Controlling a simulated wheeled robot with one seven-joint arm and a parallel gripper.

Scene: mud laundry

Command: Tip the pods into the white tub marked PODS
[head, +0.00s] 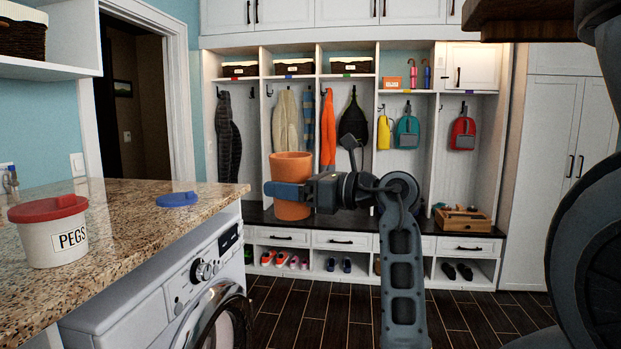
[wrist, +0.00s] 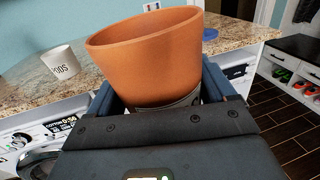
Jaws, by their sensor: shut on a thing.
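My gripper (head: 288,191) is shut on a terracotta pot (head: 291,165), with its blue fingers around the pot's sides. The pot is upright in the head view, held in the air to the right of the granite counter. It also fills the middle of the wrist view (wrist: 150,55). I cannot see inside the pot, so any pods are hidden. The white tub marked PODS (wrist: 62,62) stands on the counter at the left of the wrist view, apart from the pot. Its label is partly legible and no lid shows on it. I do not see this tub in the head view.
A white tub marked PEGS (head: 55,240) with a red lid stands on the granite counter (head: 130,240). A loose blue lid (head: 178,199) lies farther back. A washing machine (head: 180,300) is below. Cubbies with coats and shoes line the far wall. Dark floor is clear between.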

